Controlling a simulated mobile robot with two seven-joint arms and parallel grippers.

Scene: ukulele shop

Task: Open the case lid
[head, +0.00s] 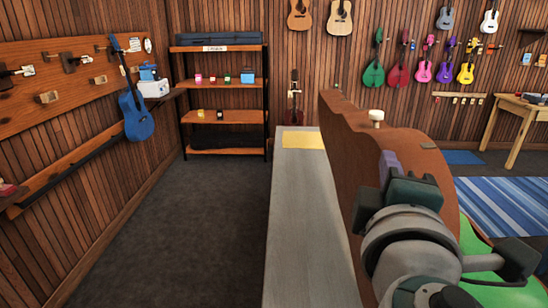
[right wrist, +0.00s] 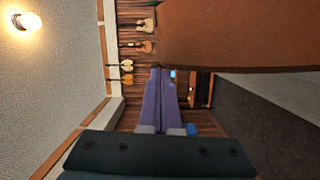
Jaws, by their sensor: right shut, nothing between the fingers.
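The case lid (head: 350,150) is a brown, curved panel standing raised on the grey counter. A green surface, the case lining (head: 478,240), shows to its right, partly hidden by my right arm. A white knob (head: 376,115) shows near the lid's top edge. My right gripper (head: 389,163) has purple fingers and is in front of the lid; I cannot tell whether it touches it. In the right wrist view the fingers (right wrist: 162,72) are together with nothing between them, and the brown lid (right wrist: 235,35) fills the upper right. My left gripper is not in view.
The grey counter (head: 298,225) is bare left of the lid, with a yellow cloth (head: 303,140) at its far end. Open floor (head: 205,220) lies to the left. A wooden table (head: 515,108) is back right.

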